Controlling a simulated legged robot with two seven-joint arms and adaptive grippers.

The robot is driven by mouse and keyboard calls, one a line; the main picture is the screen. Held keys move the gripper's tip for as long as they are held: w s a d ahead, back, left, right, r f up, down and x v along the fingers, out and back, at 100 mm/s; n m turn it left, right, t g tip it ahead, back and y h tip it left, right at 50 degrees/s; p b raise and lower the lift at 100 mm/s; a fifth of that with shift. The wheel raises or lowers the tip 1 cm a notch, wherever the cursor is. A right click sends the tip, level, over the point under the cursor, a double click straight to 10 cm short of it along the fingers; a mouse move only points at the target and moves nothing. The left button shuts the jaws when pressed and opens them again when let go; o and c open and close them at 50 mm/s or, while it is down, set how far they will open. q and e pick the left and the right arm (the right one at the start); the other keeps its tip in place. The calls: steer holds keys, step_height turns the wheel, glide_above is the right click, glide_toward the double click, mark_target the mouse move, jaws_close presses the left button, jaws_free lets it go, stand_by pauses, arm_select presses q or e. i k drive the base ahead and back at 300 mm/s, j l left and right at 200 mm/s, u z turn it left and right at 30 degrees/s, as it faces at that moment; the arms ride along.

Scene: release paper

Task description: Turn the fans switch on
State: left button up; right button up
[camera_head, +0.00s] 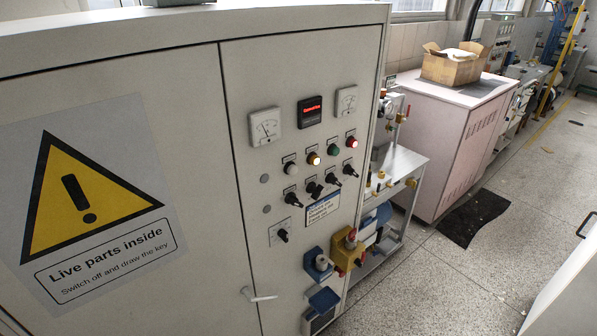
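A grey control cabinet (225,130) fills the left and middle of the head view. Its right-hand panel carries a slanted row of black rotary switches, including a left one (291,198), a middle one (314,190) and a far right one (349,171). A separate black rotary switch (282,235) sits lower on a small plate. The labels are too small to read, so I cannot tell which is the fans switch or how it is set. Neither gripper is in view.
Sockets and a yellow box (347,250) stick out at the panel's lower right. A white handle (262,295) projects low down. A pinkish cabinet (440,145) bears an open cardboard box (453,68).

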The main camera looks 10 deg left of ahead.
mark_target(349, 170)
steer(key=i+l+u, duration=0.15)
steer(key=u, duration=0.3)
steer(key=i+l+u, duration=0.1)
steer(key=l+u, duration=0.35)
steer(key=i+l+u, duration=0.1)
steer(key=l+u, duration=0.15)
steer(key=u, duration=0.2)
steer(key=l+u, duration=0.3)
steer(key=u, duration=0.15)
steer(key=l+u, duration=0.45)
steer(key=k+j, duration=0.05)
steer(key=j, duration=0.05)
